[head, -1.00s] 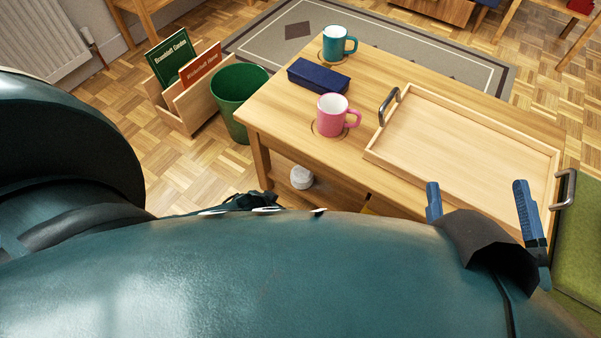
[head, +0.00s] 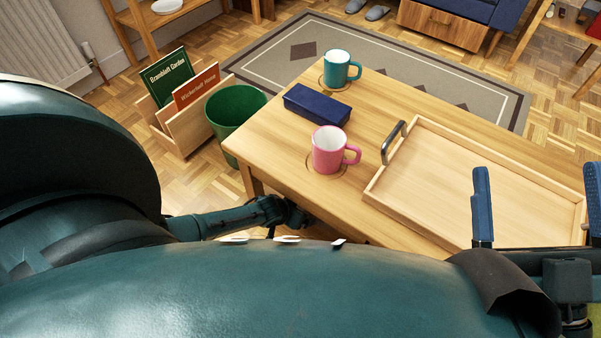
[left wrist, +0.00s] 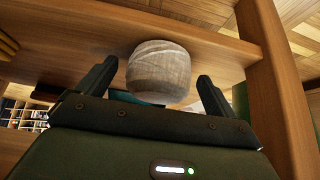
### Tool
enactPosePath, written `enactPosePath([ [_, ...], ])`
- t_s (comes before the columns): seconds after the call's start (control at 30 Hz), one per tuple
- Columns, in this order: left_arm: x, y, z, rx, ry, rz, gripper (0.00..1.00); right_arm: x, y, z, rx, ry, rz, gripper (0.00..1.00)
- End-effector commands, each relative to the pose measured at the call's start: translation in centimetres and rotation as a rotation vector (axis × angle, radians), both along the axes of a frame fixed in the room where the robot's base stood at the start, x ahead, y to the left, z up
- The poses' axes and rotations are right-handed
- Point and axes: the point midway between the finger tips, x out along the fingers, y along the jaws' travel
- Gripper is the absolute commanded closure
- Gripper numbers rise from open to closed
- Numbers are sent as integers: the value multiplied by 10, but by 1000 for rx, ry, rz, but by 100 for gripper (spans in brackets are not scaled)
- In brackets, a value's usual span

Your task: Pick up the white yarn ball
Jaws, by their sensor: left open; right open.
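The white yarn ball (left wrist: 160,72) shows in the left wrist view, on the wooden shelf under the table. My left gripper (left wrist: 157,85) is open, with one finger on each side of the ball in the picture; I cannot tell whether they touch it. In the head view the ball is hidden, and my left arm reaches to the near edge of the table. My right gripper (head: 538,205) is open and empty over the right part of the tray.
The table (head: 285,155) holds a pink mug (head: 328,150), a teal mug (head: 337,70), a dark blue case (head: 317,104) and a wooden tray (head: 415,215). A green bin (head: 232,110) and a book box (head: 180,132) stand left. A table leg (left wrist: 272,90) is close right of my left gripper.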

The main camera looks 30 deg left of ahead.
Motion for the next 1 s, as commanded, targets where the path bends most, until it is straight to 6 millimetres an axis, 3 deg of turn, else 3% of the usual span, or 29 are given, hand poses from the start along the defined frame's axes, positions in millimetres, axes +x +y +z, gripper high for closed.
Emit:
enactPosePath([
  [0.1,1,0,-9,1,0,0,7,0,-1,6,-7,-72,1,7],
  [0.4,1,0,-9,1,1,0,8,0,-1,11,-9,-90,1,7],
  [1.0,0,0,-9,1,1,0,55,0,-1,10,-8,-87,1,7],
])
